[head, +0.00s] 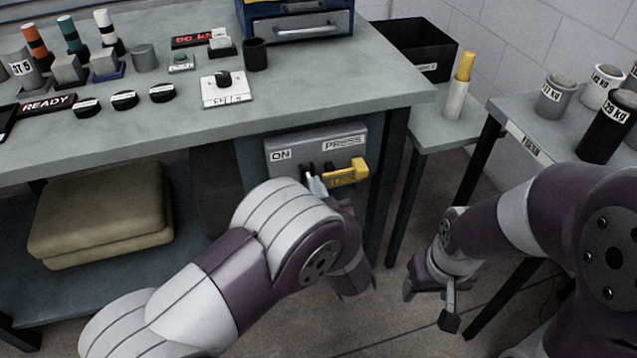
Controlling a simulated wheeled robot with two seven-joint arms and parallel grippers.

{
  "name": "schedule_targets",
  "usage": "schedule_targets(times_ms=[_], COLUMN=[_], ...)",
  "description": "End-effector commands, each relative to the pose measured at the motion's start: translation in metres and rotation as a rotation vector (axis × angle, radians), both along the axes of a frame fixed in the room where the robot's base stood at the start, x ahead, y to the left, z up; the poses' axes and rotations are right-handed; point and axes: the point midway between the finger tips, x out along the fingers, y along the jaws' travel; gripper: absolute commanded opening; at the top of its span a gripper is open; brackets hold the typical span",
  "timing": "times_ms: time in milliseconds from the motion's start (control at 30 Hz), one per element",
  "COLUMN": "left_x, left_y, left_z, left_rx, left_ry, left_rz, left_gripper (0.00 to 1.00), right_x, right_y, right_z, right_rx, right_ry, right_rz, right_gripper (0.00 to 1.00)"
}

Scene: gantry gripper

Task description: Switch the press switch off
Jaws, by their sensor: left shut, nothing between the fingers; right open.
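The press switch (288,140) is a grey box under the table top, with an "ON" label at its left and a "PRESS" label at its right. A yellow handle (348,174) sticks out at the box's lower right, roughly level. My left gripper (317,186) is at the front of the box, just left of the yellow handle. It is shut and mostly hidden behind my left arm; I cannot tell whether it touches the handle. My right gripper (430,302) hangs open and empty at the lower right, well away from the box.
The table top (330,75) carries a dial box (226,92), black discs, a "READY" sign and several coloured cylinders. A small side table with a yellow-topped cylinder (459,85) stands to the right. A second table at far right holds labelled weights. Tan cushions (100,215) lie on the lower shelf.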

Motion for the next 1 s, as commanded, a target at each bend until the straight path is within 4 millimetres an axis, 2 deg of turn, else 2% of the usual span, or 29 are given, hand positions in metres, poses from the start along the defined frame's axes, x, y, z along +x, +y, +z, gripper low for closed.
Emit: schedule_targets(times_ms=[233, 367, 733, 1000], left_x=[-0.013, -0.022, -0.081, -0.086], left_y=[-0.005, -0.008, -0.027, -0.028], left_z=[0.014, 0.016, 0.014, 0.012], left_rx=[-0.001, -0.001, 0.0, -0.001], left_ry=[0.001, 0.0, -0.001, -0.001], left_rz=[-0.002, -0.002, -0.002, 0.0], left_gripper=[0.0, 0.0, 0.0, 0.0], right_x=[0.0, 0.0, 0.0, 0.0], right_y=[0.0, 0.0, 0.0, 0.0], right_z=[0.017, 0.02, 0.035, 0.035], right_rx=[0.0, 0.0, 0.0, 0.0], right_ry=[-0.001, -0.001, -0.001, 0.0], right_rz=[0.0, 0.0, 0.0, 0.0], right_gripper=[0.61, 0.61, 0.61, 0.61])
